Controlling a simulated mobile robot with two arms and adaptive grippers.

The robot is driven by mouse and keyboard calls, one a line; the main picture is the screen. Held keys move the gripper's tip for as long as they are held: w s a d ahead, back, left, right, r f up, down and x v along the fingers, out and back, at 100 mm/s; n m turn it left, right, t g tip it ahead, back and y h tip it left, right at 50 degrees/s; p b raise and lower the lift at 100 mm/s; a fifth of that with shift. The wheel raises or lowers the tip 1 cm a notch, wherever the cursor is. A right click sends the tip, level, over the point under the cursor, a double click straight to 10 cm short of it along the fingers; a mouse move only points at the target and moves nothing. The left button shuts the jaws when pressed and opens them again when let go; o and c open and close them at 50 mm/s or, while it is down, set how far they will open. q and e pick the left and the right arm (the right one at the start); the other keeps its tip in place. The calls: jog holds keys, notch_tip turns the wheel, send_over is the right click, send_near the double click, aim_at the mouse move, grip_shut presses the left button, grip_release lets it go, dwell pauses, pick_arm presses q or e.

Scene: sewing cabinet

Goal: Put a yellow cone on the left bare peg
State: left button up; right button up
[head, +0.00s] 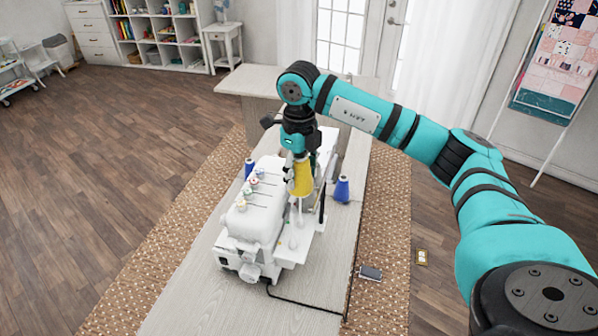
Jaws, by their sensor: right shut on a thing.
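My right gripper (292,166) points down over the white sewing machine (250,215) and is shut on a yellow cone (302,181). The cone is held upright above the machine's white thread stand (303,247). A thin pale peg (299,213) shows just under the cone. I cannot tell whether the cone touches it. A dark upright post (322,206) stands right of it. Part of the stand and any pegs behind the cone and gripper are hidden. My left gripper is not in view.
A blue cone (342,189) stands on the table (200,290) right of the machine, and another blue cone (249,168) shows at its left. Small coloured knobs line the machine's top.

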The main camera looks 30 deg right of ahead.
jog(key=shift+f, duration=0.15)
jog(key=shift+f+b, duration=3.2)
jog(key=shift+f, duration=1.1)
jog(key=shift+f, duration=0.15)
jog(key=shift+f+b, duration=1.5)
jog(key=shift+f, duration=0.35)
